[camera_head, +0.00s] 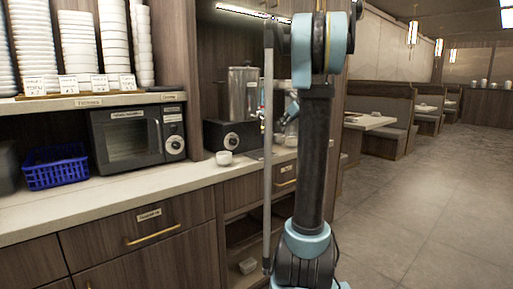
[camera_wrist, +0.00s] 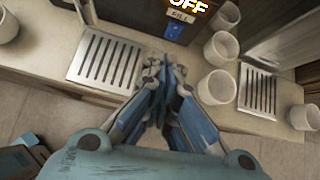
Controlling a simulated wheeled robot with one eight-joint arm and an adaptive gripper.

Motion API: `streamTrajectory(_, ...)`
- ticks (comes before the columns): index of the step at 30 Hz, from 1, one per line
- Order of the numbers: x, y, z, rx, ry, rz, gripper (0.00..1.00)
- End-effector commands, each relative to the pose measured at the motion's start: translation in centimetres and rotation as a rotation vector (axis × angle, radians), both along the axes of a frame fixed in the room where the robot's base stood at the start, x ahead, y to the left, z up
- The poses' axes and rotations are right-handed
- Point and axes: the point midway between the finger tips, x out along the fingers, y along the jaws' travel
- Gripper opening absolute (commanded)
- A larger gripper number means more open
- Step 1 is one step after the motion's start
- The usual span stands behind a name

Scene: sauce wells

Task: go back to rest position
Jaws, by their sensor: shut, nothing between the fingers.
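In the wrist view my gripper (camera_wrist: 163,92) points at the counter, with its blue fingers closed together and nothing between them. It is over the counter's front edge, between two slotted drip trays; the left tray (camera_wrist: 104,62) and the right tray (camera_wrist: 257,92) both show. In the head view my arm stands upright right of the centre and hides part of the counter behind it.
White cups (camera_wrist: 217,88) stand on the counter near the fingers. A dispenser with an OFF sign and a blue switch (camera_wrist: 174,32) is close ahead. In the head view, a microwave (camera_head: 138,136), a blue basket (camera_head: 56,167) and a small cup (camera_head: 224,158) are left. Open floor (camera_head: 430,200) lies right.

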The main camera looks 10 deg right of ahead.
Motion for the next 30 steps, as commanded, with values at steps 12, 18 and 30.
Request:
streamTrajectory(12, -14.4, 7.3, -5.2, -0.464, -0.102, 0.548, 0.00)
streamTrajectory(18, -21.5, 9.4, -8.7, -0.671, -0.153, 0.845, 0.00)
streamTrajectory(30, -35.2, 10.8, -17.3, -1.017, -0.253, 1.480, 0.00)
